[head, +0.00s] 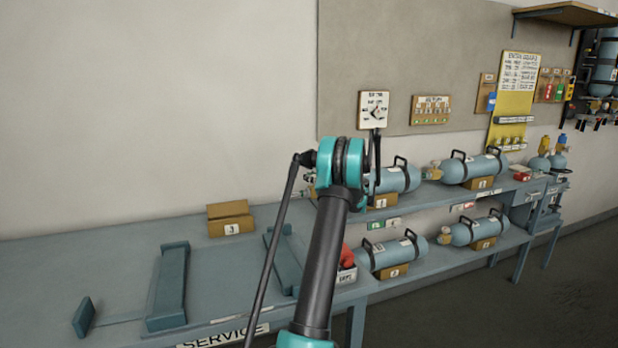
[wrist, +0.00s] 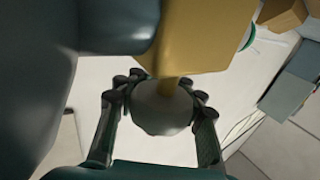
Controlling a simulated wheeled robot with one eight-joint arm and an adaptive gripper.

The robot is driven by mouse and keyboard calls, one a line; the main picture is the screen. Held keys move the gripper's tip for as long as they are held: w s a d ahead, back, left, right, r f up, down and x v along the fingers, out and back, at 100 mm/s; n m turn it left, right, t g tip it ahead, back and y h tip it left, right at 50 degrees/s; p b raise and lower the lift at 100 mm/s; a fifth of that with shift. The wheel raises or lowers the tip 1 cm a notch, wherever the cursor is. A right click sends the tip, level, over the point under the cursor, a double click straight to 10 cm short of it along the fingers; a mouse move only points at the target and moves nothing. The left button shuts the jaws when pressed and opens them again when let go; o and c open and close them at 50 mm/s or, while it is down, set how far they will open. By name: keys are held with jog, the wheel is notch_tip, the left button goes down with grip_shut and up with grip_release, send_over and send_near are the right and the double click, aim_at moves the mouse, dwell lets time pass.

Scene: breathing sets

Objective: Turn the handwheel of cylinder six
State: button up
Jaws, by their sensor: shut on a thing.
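In the wrist view my gripper (wrist: 160,95) has its two fingers closed on the sides of a round grey handwheel (wrist: 162,108). The handwheel sits on the stem of a yellow brass valve (wrist: 200,40). The blue-grey cylinder (wrist: 110,25) lies beside the valve at the upper left. In the head view my arm covers my gripper and the valve end of the nearest top-row cylinder (head: 398,179). That cylinder lies sideways in a wooden cradle (head: 384,201); I cannot read its number surely.
Another cylinder (head: 475,169) lies further right on the bench, and two more lie on the lower shelf (head: 430,268). A cardboard box (head: 230,218) and a blue-grey rack (head: 168,288) are on the left. A gauge board (head: 374,108) hangs on the wall behind.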

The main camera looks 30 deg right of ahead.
jog(key=o, duration=1.4)
jog(key=shift+c, duration=0.2)
jog(key=v, duration=1.2)
